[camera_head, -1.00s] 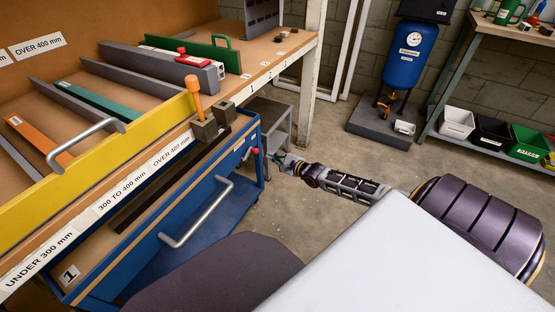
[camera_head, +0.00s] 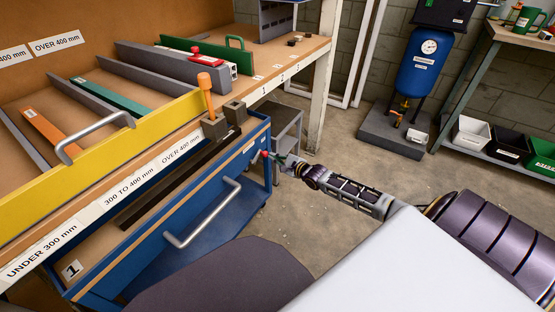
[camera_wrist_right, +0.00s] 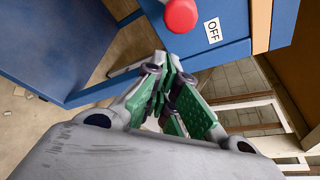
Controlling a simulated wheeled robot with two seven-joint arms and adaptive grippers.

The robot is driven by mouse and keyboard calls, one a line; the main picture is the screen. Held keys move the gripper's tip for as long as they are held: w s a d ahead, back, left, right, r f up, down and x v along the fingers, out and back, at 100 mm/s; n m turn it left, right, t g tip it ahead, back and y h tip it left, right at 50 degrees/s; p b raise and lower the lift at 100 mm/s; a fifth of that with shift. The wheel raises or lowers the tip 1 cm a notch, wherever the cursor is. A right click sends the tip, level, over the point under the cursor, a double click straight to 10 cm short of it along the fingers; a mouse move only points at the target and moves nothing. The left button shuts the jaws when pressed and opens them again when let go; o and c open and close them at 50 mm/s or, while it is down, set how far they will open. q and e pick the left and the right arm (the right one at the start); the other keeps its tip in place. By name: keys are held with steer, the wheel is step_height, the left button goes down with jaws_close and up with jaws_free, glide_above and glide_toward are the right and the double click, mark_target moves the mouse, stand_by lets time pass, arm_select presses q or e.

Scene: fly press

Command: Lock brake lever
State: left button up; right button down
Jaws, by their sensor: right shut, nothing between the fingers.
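The brake lever shows as a red knob (camera_head: 265,154) at the right end of the blue cart (camera_head: 250,146). My right gripper (camera_head: 283,161) is just right of the knob in the head view. In the right wrist view its green-padded fingers (camera_wrist_right: 172,76) are closed together and empty, below the knob with a visible gap. The lever's shaft is mostly hidden behind the knob. My left gripper is not in view.
The cart's front has a grey handle (camera_head: 203,213). An orange-handled tool (camera_head: 207,93) stands at the yellow rack edge above it. A grey stand (camera_head: 283,125) is behind the cart. A blue tank (camera_head: 417,62) stands further back. The floor to the right is open.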

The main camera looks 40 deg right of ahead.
steer(key=shift+s+a+r, duration=0.25)
steer(key=shift+a+r, duration=0.4)
steer(key=shift+r, duration=0.05)
steer(key=shift+r, duration=0.25)
steer(key=shift+n+p, duration=0.3)
steer(key=shift+p, duration=0.1)
